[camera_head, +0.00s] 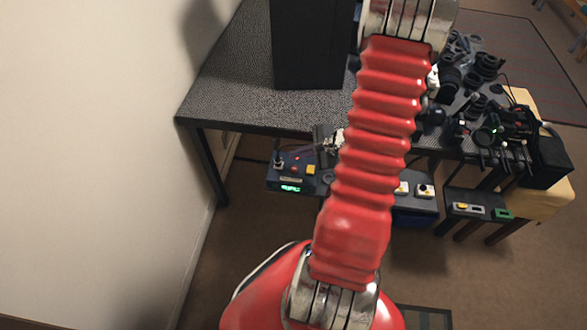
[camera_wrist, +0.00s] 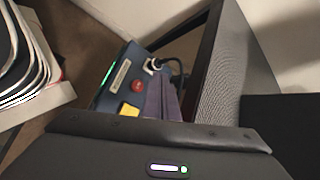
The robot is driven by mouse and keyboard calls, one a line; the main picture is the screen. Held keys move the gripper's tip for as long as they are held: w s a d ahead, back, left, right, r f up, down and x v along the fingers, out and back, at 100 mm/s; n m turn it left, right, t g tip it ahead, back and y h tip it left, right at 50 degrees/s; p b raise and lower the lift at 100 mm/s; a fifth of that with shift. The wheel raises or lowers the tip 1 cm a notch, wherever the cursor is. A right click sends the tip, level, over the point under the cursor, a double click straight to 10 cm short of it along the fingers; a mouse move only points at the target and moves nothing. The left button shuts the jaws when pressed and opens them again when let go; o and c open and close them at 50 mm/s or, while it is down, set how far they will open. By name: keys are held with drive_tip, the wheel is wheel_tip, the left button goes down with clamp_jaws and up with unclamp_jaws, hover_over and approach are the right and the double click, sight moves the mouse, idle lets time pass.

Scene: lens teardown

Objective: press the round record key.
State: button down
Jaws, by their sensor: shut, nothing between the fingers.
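A blue control box (camera_head: 275,183) sits low beside the table's front edge, and it also shows in the wrist view (camera_wrist: 107,101). On its top are a round red key (camera_wrist: 138,86), a square yellow key (camera_wrist: 129,111) and a knob (camera_wrist: 152,65). The red key (camera_head: 295,171) is small in the head view. My gripper (camera_wrist: 161,88) is shut and empty. In the wrist view its fingers lie over the box's right part, beside the red and yellow keys. I cannot tell whether they touch the box. In the head view my gripper (camera_head: 322,147) is partly behind my red arm.
The box has a lit green display (camera_head: 291,188). A speckled table (camera_head: 245,95) bears a tall black block (camera_head: 305,45). Dark lens parts (camera_head: 470,75) crowd its right. Another panel with white-plated keys (camera_head: 425,191) and one with yellow and green keys (camera_head: 482,210) stand right. A wall is left.

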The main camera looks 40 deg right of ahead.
drive_tip(key=shift+r, duration=1.05)
drive_tip(key=shift+a, duration=0.1)
drive_tip(key=s+a+r+n+g+y, duration=0.1)
drive_tip(key=s+a+r+n+g, duration=0.25)
drive_tip(key=a+n, duration=0.2)
drive_tip(key=s+a+r+n+g+y, duration=0.1)
drive_tip(key=s+a+r+n+g, duration=0.1)
drive_tip(key=a+r+n, duration=0.4)
drive_tip(key=s+a+r+n+t+h, duration=0.2)
drive_tip(key=a+r+n+h, duration=0.3)
drive_tip(key=a+r+n, duration=0.6)
drive_tip(key=s+a+r, duration=0.1)
drive_tip(key=a+r, duration=0.4)
drive_tip(key=r, duration=0.4)
drive_tip(key=shift+s+a+n, duration=0.2)
drive_tip(key=shift+a+n, duration=0.05)
drive_tip(key=shift+n, duration=0.1)
drive_tip(key=shift+f+t, duration=0.1)
drive_tip(key=shift+t, duration=0.15)
